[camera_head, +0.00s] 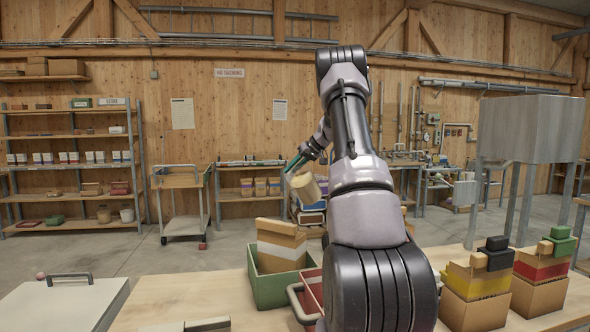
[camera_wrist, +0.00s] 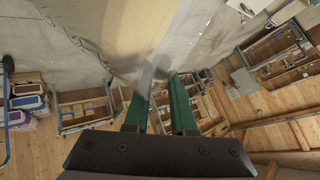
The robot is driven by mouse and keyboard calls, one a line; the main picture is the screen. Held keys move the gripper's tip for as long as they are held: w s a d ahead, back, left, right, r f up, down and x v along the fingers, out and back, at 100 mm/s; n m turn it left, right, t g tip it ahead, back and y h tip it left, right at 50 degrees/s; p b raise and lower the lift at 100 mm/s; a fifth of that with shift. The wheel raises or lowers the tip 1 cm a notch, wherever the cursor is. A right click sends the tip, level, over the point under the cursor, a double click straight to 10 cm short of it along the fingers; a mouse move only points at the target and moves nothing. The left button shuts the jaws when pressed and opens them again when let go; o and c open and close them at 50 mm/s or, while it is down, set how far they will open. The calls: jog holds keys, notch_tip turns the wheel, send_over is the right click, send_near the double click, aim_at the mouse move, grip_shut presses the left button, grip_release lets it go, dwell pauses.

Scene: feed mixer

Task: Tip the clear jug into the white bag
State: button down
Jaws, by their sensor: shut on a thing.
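My gripper (camera_head: 300,160) has green fingers, which also show in the wrist view (camera_wrist: 160,108). It is shut on the clear jug (camera_head: 306,188), which holds beige contents and hangs tilted in the air. In the wrist view the jug (camera_wrist: 110,35) fills the upper middle, blurred and see-through. The likely white bag (camera_head: 279,246), brown with a white band, stands in a green crate (camera_head: 270,288) on the table. In the head view the jug appears above and slightly right of this bag; the depth between them is unclear. The bag's inside is hidden.
A red crate (camera_head: 312,291) stands right of the green one, partly behind my arm. Bags with a yellow band (camera_head: 476,285) and a red band (camera_head: 541,270) stand at the right. A grey hopper (camera_head: 530,128) on legs rises behind them. A pale lidded box (camera_head: 62,303) is at front left.

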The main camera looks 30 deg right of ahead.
jog(key=s+a+f+n+t+h, duration=0.2)
jog(key=a+f+n+h, duration=0.4)
jog(key=a+h, duration=0.6)
jog(key=shift+s+f+n+t+h, duration=0.15)
jog(key=shift+f+n+t+h, duration=0.15)
jog(key=shift+f+t+h, duration=0.55)
dwell(0.5)
jog(key=shift+f+y, duration=0.25)
jog(key=shift+f, duration=0.15)
dwell(0.3)
